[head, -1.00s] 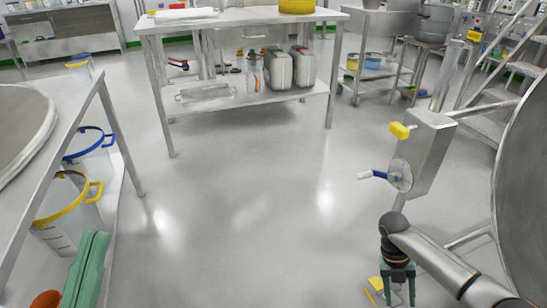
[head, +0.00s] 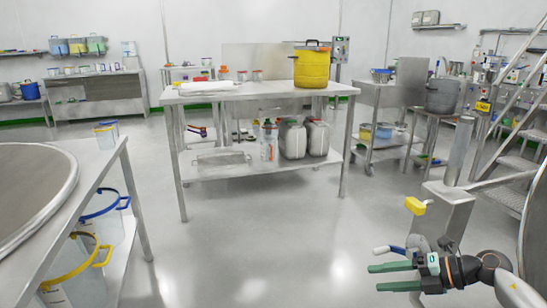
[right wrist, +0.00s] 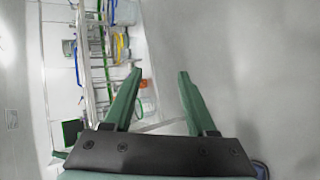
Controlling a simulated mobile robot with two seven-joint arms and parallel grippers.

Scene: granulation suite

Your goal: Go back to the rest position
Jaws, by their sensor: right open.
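My right gripper (head: 392,276) is at the lower right of the head view, its green fingers pointing left. It is open, with nothing between the fingers. It is in front of the metal post with a crank (head: 398,250) and a yellow knob (head: 415,206). In the right wrist view my right gripper (right wrist: 160,75) also shows two spread green fingers and an empty gap. My left gripper is not in view.
A metal table (head: 215,98) with a yellow pot (head: 312,65) stands ahead. A steel table (head: 92,158) with containers below is at left. Metal stairs (head: 505,160) and a large round steel vessel (head: 538,225) are at right. The middle floor (head: 230,230) is clear.

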